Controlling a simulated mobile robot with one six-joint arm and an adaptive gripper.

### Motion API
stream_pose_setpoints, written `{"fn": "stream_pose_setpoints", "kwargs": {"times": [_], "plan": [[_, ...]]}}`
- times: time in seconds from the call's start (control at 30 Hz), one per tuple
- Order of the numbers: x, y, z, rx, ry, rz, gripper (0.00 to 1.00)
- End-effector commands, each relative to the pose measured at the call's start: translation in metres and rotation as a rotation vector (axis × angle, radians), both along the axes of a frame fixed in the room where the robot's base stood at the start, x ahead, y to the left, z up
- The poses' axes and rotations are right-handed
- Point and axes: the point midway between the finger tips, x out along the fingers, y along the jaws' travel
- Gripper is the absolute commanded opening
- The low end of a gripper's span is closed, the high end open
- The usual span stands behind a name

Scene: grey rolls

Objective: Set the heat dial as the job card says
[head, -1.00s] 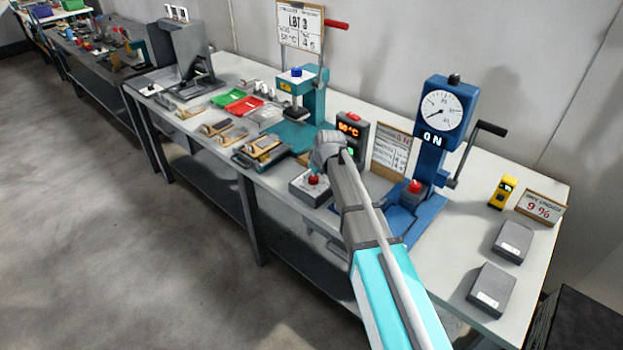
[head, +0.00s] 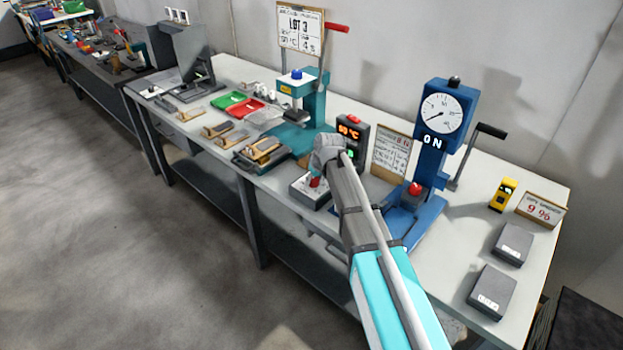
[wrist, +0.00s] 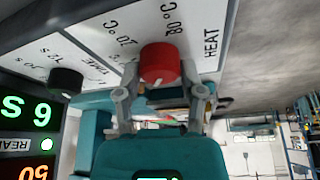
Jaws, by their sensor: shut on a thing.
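The red heat dial (wrist: 160,63) fills the middle of the wrist view, on a white panel marked HEAT with printed °C values around it. A short white mark shows on the dial's lower edge. My gripper (wrist: 160,96) has one finger on each side of the dial and is shut on it. In the head view my gripper (head: 318,172) reaches down onto the dial box (head: 311,196), covering part of the dial. The job card (head: 301,27) on the back stand reads LOT 3, with smaller lines hard to read. An orange °C readout (head: 349,132) is lit behind my gripper.
A black time dial (wrist: 66,82) sits beside the heat dial. A teal press (head: 312,100) stands behind the box. A blue gauge stand (head: 430,150) is at the right. Trays and small parts lie to the left.

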Motion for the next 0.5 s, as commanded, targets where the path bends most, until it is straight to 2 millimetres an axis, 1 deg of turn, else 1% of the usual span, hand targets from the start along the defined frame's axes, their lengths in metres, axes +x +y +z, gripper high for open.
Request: {"fn": "stream_pose_setpoints", "kwargs": {"times": [0.27, 0.3, 0.43, 0.47, 0.5], "plan": [[0.0008, -0.001, -0.0001, -0.002, -0.002, -0.006, 0.03], [0.0009, -0.0011, -0.0001, -0.002, -0.002, -0.006, 0.58], [0.0007, -0.001, 0.0, -0.002, -0.001, -0.005, 0.82], [0.0007, -0.001, 0.0, -0.002, -0.001, -0.005, 0.85], [0.0006, -0.0009, 0.0, -0.002, -0.001, -0.005, 0.85]]}}
